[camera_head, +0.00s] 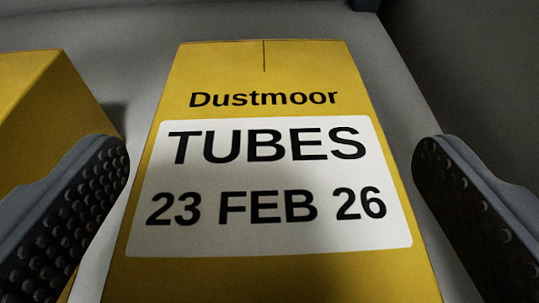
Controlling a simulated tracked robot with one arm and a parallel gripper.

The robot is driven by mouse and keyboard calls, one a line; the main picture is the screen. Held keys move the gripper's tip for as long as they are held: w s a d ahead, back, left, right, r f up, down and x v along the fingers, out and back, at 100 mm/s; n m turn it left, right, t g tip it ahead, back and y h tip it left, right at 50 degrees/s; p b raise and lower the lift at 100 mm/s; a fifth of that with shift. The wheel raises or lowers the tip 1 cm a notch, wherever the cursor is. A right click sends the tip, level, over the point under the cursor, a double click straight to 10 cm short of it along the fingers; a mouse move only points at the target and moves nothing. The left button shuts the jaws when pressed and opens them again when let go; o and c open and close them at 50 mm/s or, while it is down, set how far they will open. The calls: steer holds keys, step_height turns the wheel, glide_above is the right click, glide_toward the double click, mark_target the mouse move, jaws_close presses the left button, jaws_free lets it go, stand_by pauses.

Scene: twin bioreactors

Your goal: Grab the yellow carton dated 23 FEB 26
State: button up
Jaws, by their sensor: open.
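A yellow carton (265,80) fills the middle of the head camera view. Its face carries the word "Dustmoor" and a white label reading "TUBES" and "23 FEB 26". My gripper (272,175) is open, with one dark studded finger on each side of the carton. The left finger appears close to the carton's left edge and the right finger close to its right edge, with a gap showing on both sides. The lower end of the carton runs out of the frame.
A second yellow carton (40,100) stands at the left, partly behind my left finger; no label on it shows. Both cartons are on a grey surface (140,75). A dark area lies beyond its edge at the upper right.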

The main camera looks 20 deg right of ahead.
steer(key=shift+w, duration=0.1)
steer(key=c, duration=1.2)
steer(key=shift+r, duration=0.1)
